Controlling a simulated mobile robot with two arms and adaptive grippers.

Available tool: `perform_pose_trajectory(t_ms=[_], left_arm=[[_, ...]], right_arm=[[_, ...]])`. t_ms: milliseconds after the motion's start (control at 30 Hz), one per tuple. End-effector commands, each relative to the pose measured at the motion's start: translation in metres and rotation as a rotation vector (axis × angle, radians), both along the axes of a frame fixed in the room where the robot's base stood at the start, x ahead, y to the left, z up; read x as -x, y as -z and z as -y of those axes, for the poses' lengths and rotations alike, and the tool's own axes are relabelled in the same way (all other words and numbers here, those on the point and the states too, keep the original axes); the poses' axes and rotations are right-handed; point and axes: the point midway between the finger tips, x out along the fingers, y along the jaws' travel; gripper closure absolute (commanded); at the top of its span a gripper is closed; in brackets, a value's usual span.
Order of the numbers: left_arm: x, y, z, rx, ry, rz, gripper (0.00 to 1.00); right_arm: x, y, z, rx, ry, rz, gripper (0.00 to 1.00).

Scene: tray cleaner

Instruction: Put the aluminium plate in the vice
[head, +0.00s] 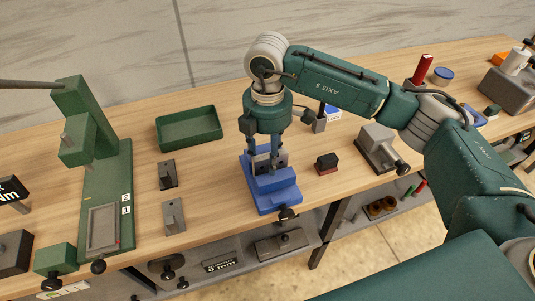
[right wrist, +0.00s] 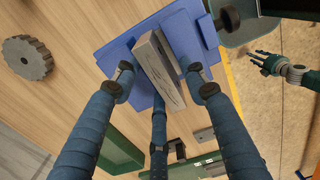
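The blue vice (head: 277,195) stands near the front edge of the bench. My right gripper (head: 267,160) points down over it. In the right wrist view the grey aluminium plate (right wrist: 160,66) sits upright between the blue jaws of the vice (right wrist: 203,32). The fingers of my right gripper (right wrist: 160,75) are spread around the plate, with visible gaps to its faces, so it looks open. My left gripper (right wrist: 268,62) shows small at the right of the wrist view, away from the bench, its fingers apart and empty.
A green press (head: 105,190) stands at left, with a green tray (head: 188,128) behind. Small metal brackets (head: 173,217) lie left of the vice. A black and red block (head: 327,163) and a grey fixture (head: 377,148) are at right. Bare bench lies between them.

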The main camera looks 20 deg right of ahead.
Motion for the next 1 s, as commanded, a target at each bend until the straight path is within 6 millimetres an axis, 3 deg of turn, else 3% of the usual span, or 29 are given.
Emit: perform_pose_trajectory(t_ms=[267,367,833,1000], left_arm=[[0.0,-0.005,0.0,0.0,0.0,0.0,0.6],[0.0,0.003,0.0,0.0,0.0,0.0,0.6],[0.001,0.029,0.001,0.002,0.003,0.0,0.6],[0.001,0.03,0.001,0.002,0.003,0.0,0.6]], right_arm=[[0.0,-0.005,0.0,0.0,0.0,0.0,0.57],[-0.001,-0.013,-0.001,-0.002,0.0,0.004,0.57],[-0.001,-0.107,0.0,0.001,0.001,0.004,0.57],[-0.001,-0.121,0.0,0.0,0.001,0.001,0.57]])
